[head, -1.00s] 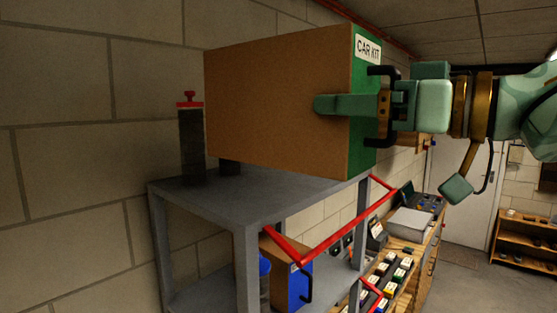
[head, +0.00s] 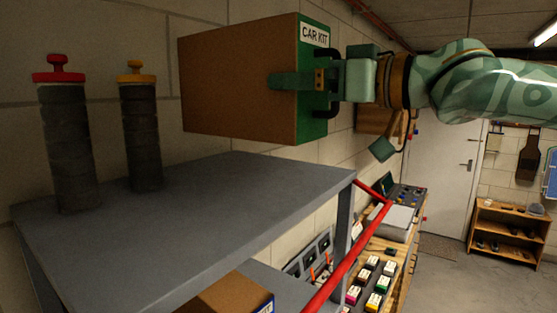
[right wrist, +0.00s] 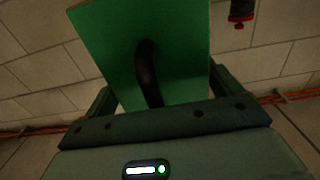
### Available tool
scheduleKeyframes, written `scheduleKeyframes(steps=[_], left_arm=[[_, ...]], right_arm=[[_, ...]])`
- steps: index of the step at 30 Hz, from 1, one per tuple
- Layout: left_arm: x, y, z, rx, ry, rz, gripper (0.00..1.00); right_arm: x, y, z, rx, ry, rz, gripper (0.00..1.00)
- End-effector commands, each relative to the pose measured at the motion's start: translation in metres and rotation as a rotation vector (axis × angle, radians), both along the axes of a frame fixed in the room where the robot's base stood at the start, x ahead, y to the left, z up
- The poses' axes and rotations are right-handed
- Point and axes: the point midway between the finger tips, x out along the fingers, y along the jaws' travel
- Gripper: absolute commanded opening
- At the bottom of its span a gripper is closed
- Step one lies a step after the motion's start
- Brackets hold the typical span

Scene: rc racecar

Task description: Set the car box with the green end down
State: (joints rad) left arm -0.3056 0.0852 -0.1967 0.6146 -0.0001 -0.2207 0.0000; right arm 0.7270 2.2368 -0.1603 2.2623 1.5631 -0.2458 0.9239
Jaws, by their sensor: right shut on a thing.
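The car box (head: 235,85) is a brown carton with a green end (head: 313,95) labelled "CAR KIT" and a black handle on that end. It is in the air above the grey cart top, lying on its side, with the green end facing right. My right gripper (head: 285,82) reaches in from the right and is shut on the box near the green end. One finger lies along the near brown side; the far finger is hidden. In the right wrist view the green end (right wrist: 185,65) and its handle (right wrist: 148,70) sit between the fingers. My left gripper is out of view.
The grey cart top (head: 220,195) has free room below the box. Dark stacks with a red cap (head: 58,75) and a yellow cap (head: 136,78) stand at its left. A red rail (head: 350,255) runs along its right side. A workbench (head: 405,240) stands beyond.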

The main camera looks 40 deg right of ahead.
Motion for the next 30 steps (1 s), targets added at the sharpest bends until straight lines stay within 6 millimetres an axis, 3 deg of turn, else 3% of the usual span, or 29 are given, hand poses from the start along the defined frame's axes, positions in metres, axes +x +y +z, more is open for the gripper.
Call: scheduleKeyframes(steps=[1,4,14,20,30], left_arm=[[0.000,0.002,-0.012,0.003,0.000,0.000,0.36],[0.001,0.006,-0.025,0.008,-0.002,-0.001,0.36],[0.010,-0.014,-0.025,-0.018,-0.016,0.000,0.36],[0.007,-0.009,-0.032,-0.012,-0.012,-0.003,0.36],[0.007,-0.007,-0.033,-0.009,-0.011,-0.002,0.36]], right_arm=[[0.015,-0.005,-0.014,0.006,0.004,0.001,0.61],[0.031,-0.009,-0.036,0.008,0.001,0.003,0.61],[0.059,-0.017,-0.065,0.006,-0.001,0.001,0.61],[0.059,-0.017,-0.092,0.002,-0.005,0.001,0.61],[0.059,-0.017,-0.096,0.001,-0.003,0.000,0.61]])
